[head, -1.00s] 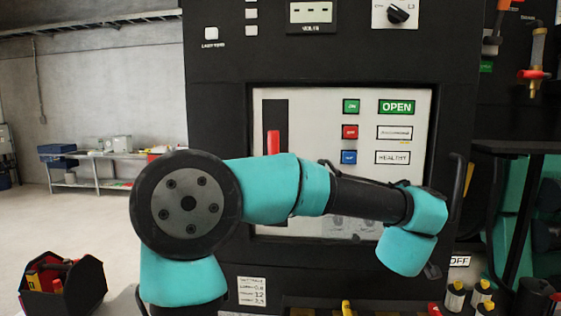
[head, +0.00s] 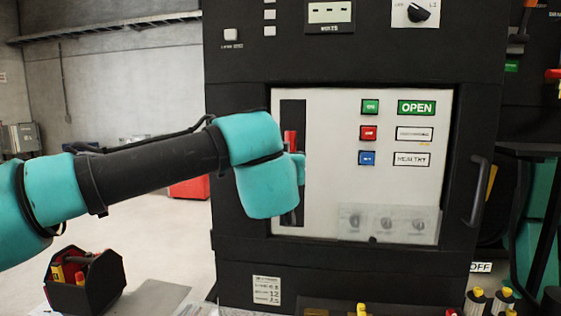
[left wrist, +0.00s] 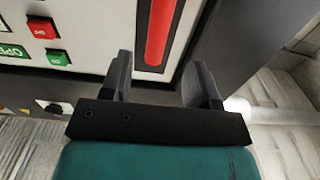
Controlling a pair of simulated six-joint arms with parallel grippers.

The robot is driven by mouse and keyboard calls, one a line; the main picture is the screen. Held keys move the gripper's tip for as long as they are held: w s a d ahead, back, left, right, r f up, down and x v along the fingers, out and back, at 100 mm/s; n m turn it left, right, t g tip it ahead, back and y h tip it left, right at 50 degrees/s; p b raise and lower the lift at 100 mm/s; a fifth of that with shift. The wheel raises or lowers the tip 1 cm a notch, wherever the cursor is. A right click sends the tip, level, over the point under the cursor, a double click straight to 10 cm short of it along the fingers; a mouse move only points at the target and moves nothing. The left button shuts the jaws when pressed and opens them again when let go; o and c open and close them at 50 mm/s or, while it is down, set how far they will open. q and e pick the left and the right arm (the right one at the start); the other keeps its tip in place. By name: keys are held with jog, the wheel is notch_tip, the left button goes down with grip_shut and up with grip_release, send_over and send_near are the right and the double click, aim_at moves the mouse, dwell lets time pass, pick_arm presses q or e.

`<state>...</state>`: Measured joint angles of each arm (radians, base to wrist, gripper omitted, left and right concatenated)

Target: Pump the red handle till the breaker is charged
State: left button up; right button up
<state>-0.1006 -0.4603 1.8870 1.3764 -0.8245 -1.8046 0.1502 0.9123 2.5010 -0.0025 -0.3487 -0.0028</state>
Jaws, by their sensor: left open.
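The red handle (head: 290,138) stands in a dark vertical slot at the left of the pale breaker panel (head: 330,190). My left arm's teal wrist covers part of the slot in the head view, and the fingers are hidden there. In the left wrist view the red handle (left wrist: 160,35) lies ahead, between the lines of the two dark fingers. My left gripper (left wrist: 158,72) is open and empty, with its fingertips a little short of the handle or beside it; contact cannot be told. The green sign (head: 416,108) reads OPEN, another (head: 411,159) reads HEALTHY; the label between is unreadable.
Green, red and blue buttons (head: 368,133) sit right of the slot. A dark door handle (head: 477,190) stands out at the cabinet's right. A tool box (head: 85,282) is at lower left. Several yellow-capped items are at the lower right.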

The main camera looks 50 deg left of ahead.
pick_arm(q)
jog(key=x, duration=0.9)
dwell(0.3)
jog(key=c, duration=1)
jog(key=shift+s+d+f, duration=0.35)
jog(key=shift+s+d, duration=0.3)
jog(key=shift+s+d+f, duration=0.35)
jog(key=shift+s+d, duration=0.25)
jog(key=shift+d, duration=0.05)
jog(key=shift+s+d+f, duration=0.35)
jog(key=shift+s+d, duration=0.3)
